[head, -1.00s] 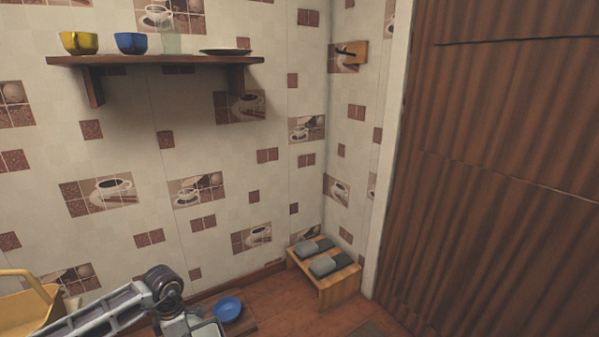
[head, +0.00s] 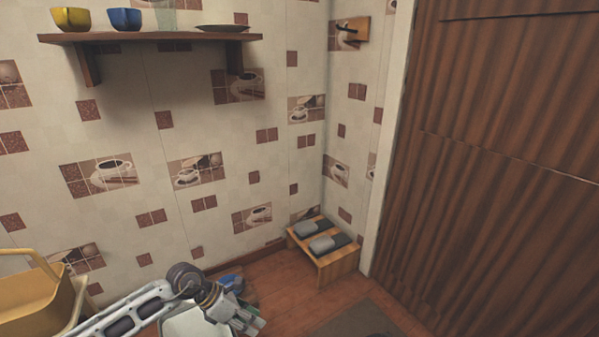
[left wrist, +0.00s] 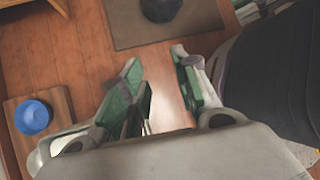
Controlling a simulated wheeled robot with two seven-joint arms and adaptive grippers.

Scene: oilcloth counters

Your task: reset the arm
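My left arm comes in from the bottom left of the head view, and its left gripper (head: 244,318) is low in the picture, over the floor. In the left wrist view the two green-padded fingers of the left gripper (left wrist: 160,82) stand apart with bare floor between them. Nothing is held there. My right gripper does not show clearly in either view.
A blue bowl (left wrist: 32,117) sits on a wooden board (left wrist: 58,104); in the head view my arm partly hides it. A dark mat (head: 352,320) lies on the floor. A small stool (head: 338,264) with slippers stands in the corner. A yellow container (head: 28,300) is at left.

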